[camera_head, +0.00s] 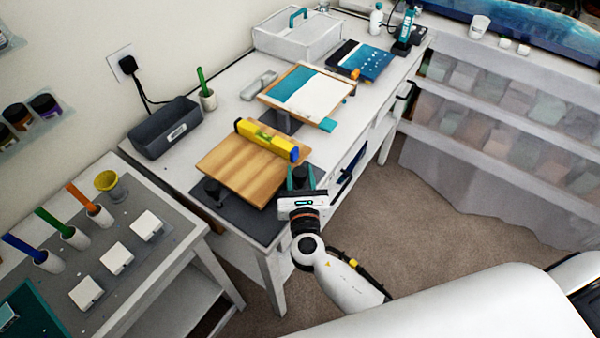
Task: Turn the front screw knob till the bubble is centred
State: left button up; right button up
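A wooden board (242,172) lies over a dark grey mat on the white bench. A yellow spirit level (266,140) with a blue end rests on the board; its vial is too small to read the bubble. A black screw knob (213,190) stands at the board's left near corner. My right gripper (300,179) is at the board's right near corner, its two teal fingers apart. A dark knob-like piece shows between the fingers; I cannot tell whether they press on it. My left gripper is out of view.
Behind the board stands a tilted panel (306,91) with a teal and white face. A dark bin (166,128) and a green-handled tool in a cup (207,97) stand to the left. A side table (180,225) holds cups and white blocks.

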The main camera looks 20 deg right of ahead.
jog(key=shift+o, duration=1.4)
jog(key=shift+r, duration=0.1)
jog(key=b+v, duration=0.3)
jog(key=v, duration=0.9)
jog(key=shift+b, duration=0.35)
